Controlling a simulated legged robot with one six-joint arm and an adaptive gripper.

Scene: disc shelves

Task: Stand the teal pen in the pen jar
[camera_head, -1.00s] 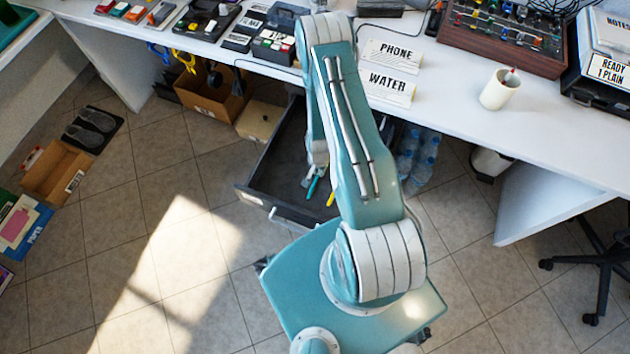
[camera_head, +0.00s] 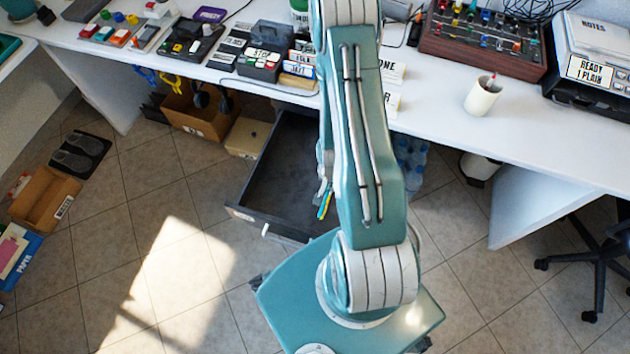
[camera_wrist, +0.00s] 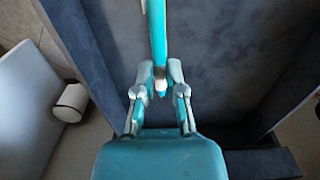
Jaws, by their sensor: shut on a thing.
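The teal pen (camera_wrist: 158,35) is between my gripper's (camera_wrist: 160,72) fingertips in the wrist view. The fingers are shut on it, and one end shows just below them, towards the palm. In the head view a small teal piece, seemingly the pen (camera_head: 322,204), shows beside my arm over the open drawer (camera_head: 270,228). My arm hides most of the gripper there. The pen jar (camera_head: 480,101), a white cup, stands upright on the desk to the right, with a red-tipped item in it.
A yellow pen-like item (camera_head: 328,207) shows close to the teal one. The desk (camera_head: 440,120) has clear room around the jar. A rack of coloured parts (camera_head: 485,40) stands behind it, and a printer-like box (camera_head: 590,70) to its right. Signs lie behind my arm.

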